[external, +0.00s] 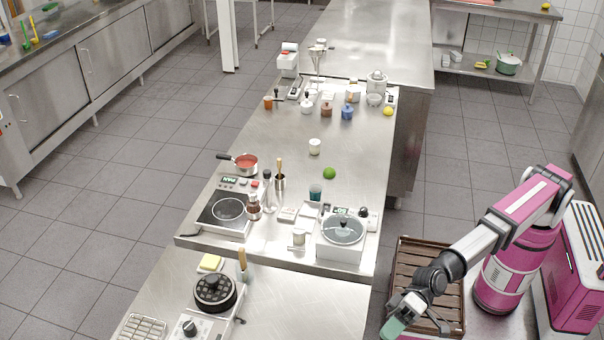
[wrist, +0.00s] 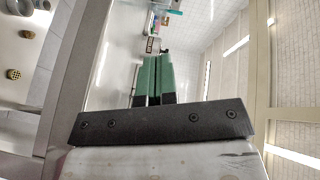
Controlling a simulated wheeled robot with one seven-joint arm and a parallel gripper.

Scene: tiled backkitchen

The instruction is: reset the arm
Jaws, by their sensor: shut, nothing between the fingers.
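My gripper (external: 392,327) is at the lower right of the external view, beyond the right edge of the steel counter (external: 270,135). The arm is bent and reaches down and left from its pink base. In the wrist view the two green fingers of my gripper (wrist: 154,77) lie side by side, pressed together, with nothing between them. The gripper is apart from the things on the counter.
A brown slatted crate (external: 402,262) lies beneath my arm. The tiled floor (external: 475,130) behind my arm is clear.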

